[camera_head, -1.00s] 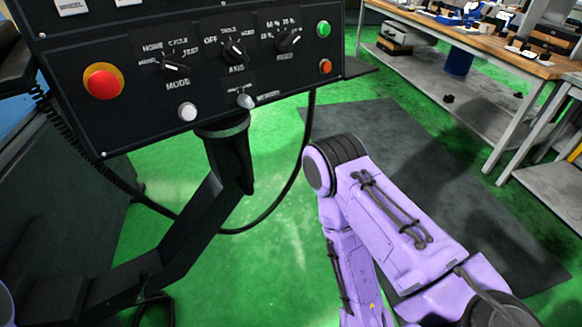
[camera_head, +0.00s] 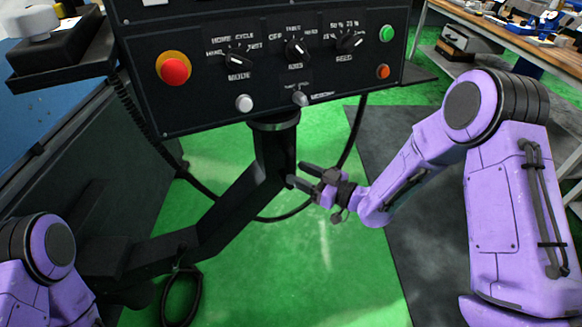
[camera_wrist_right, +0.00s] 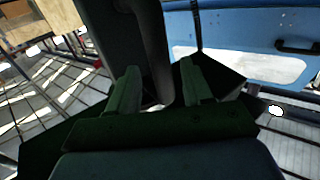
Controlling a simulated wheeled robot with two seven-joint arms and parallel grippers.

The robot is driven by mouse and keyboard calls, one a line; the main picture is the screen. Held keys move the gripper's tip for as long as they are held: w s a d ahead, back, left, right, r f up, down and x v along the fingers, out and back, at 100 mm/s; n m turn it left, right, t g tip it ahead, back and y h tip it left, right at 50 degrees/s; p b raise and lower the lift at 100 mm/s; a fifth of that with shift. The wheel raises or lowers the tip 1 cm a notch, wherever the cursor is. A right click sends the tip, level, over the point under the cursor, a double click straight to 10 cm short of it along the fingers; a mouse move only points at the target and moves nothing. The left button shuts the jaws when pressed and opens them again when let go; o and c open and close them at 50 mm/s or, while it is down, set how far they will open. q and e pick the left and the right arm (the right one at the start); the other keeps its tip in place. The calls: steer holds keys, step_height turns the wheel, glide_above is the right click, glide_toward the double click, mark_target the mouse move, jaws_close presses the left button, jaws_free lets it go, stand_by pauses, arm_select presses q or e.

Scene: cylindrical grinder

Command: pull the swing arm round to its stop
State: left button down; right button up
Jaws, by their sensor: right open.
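The black swing arm (camera_head: 222,212) runs from the lower left up to a vertical post (camera_head: 272,150) under the control panel (camera_head: 270,85). My right gripper (camera_head: 297,175) is open beside the right side of the post, with its fingertips close to it. I cannot tell whether they touch. In the right wrist view the two fingers (camera_wrist_right: 158,85) stand apart, and the dark post (camera_wrist_right: 150,45) shows between and beyond them. My left gripper is out of view; only part of my left arm shows at the lower left.
The panel carries a red stop button (camera_head: 175,69), knobs and a white button (camera_head: 244,103). A black cable (camera_head: 350,145) hangs behind the gripper. A workbench (camera_head: 490,30) stands at the back right. Green floor (camera_head: 330,265) is clear below the gripper.

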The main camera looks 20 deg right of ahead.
mark_target(294, 172)
steer(key=shift+x, duration=1.85)
jaws_close()
steer(key=shift+s+f, duration=0.1)
